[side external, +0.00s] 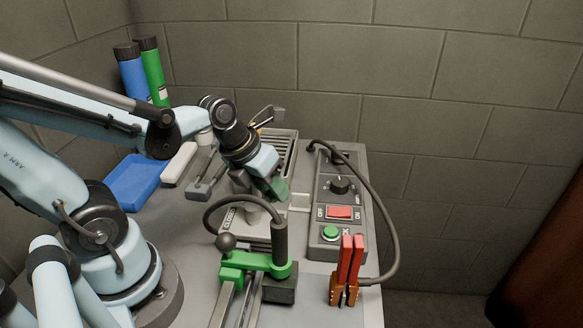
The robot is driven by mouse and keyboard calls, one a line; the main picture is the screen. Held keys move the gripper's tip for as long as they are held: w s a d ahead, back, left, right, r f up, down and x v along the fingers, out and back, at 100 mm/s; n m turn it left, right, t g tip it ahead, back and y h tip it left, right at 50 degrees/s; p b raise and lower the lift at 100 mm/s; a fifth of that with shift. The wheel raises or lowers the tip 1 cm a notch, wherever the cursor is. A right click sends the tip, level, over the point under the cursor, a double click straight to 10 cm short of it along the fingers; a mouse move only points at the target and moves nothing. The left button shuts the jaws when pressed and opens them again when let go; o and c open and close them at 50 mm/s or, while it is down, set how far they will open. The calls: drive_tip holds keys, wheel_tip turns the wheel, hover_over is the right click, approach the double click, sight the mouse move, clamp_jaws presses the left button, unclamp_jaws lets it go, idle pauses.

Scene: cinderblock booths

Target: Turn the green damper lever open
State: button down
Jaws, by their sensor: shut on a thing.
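The damper unit is a pale grey box with a slatted grille (283,149) on the bench, behind and beside my gripper. Its front plate (232,222) carries lettering, partly hidden and too small to read fully. My gripper (272,189) points down at the front of this box and is shut on a dark green piece, which appears to be the green damper lever (277,188). The wrist and jaws hide most of the lever and its pivot, so I cannot tell its exact angle.
A green clamp (255,263) with a black upright handle stands close in front. A grey control box (338,205) with knob, red switch and green button is to the right, with a looping cable. A blue tray (132,182) lies left.

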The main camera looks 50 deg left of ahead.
drive_tip(key=c, duration=0.8)
unclamp_jaws()
drive_tip(key=shift+s+r, duration=0.1)
wheel_tip(320, 180, up, 11)
drive_tip(key=s, duration=0.2)
drive_tip(key=shift+a+r, duration=0.15)
